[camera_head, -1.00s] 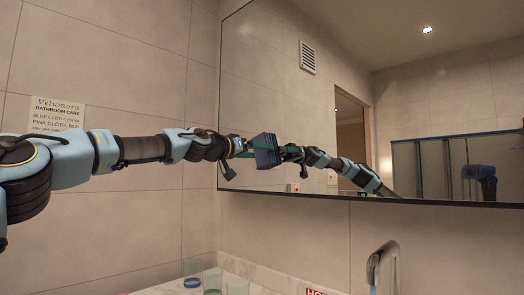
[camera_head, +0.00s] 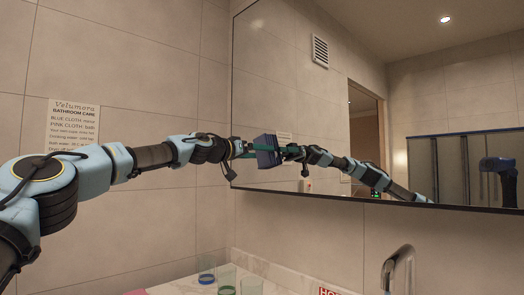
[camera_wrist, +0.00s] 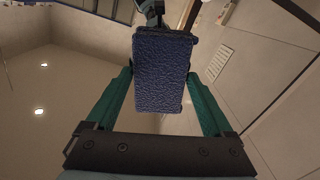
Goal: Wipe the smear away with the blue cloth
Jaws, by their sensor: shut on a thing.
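My gripper (camera_head: 250,151) reaches in from the left in front of the wall mirror (camera_head: 345,120). It is shut on the blue cloth (camera_head: 265,152), a thick folded dark blue pad. In the wrist view the cloth (camera_wrist: 163,75) sits between the two green fingers of my gripper (camera_wrist: 160,92). In the head view the cloth is close to the lower left part of the mirror, beside its own reflection. I cannot tell whether it touches the glass. I cannot make out the smear in either view.
A tap (camera_head: 398,268) stands below the mirror at the right. Several glasses stand on the counter (camera_head: 185,287), including a green-based one (camera_head: 227,281). A printed care sign (camera_head: 75,118) hangs on the left wall. A red-lettered label (camera_head: 328,292) is at the bottom edge.

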